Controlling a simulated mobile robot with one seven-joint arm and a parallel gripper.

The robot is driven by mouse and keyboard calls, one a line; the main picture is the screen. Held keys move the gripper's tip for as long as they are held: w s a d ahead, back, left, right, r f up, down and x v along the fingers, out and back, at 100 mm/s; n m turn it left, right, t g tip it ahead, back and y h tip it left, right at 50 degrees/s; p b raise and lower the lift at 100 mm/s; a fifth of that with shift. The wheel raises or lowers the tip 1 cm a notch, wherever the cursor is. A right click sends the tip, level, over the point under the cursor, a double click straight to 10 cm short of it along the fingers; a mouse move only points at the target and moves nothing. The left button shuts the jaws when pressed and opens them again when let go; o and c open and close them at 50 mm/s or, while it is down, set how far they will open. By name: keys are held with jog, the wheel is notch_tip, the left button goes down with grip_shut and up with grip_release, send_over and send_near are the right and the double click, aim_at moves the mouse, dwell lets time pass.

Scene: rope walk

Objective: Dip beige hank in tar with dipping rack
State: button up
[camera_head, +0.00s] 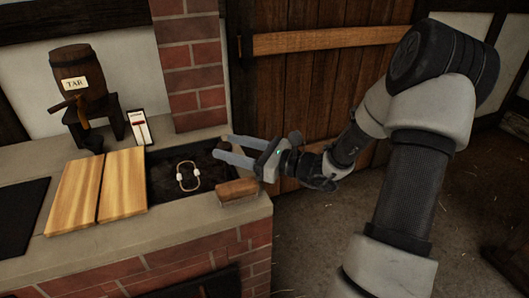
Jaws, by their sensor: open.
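The beige hank (188,177) is a small loop with pale ties at its sides. It shows against the dark opening of the tar vat (160,181) in the brick counter; I cannot tell whether it touches tar. A brown wooden handle (237,188) sits at the vat's right edge and may belong to the dipping rack; the rest of the rack is not clear in the dark. My gripper (221,147) is open and empty, its two fingers pointing left over the vat's back right corner, above and behind the handle.
Two wooden boards (122,183) lie left of the opening. A barrel marked TAR (77,75) rests on a dark stand at the back left, beside a small white gauge (139,128) with a red mark. A brick pillar (191,60) rises behind. Floor right of the counter is clear.

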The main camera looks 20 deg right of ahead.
jog(key=p+v, duration=0.1)
jog(key=v, duration=1)
jog(key=shift+p, duration=0.3)
jog(key=shift+c, duration=0.2)
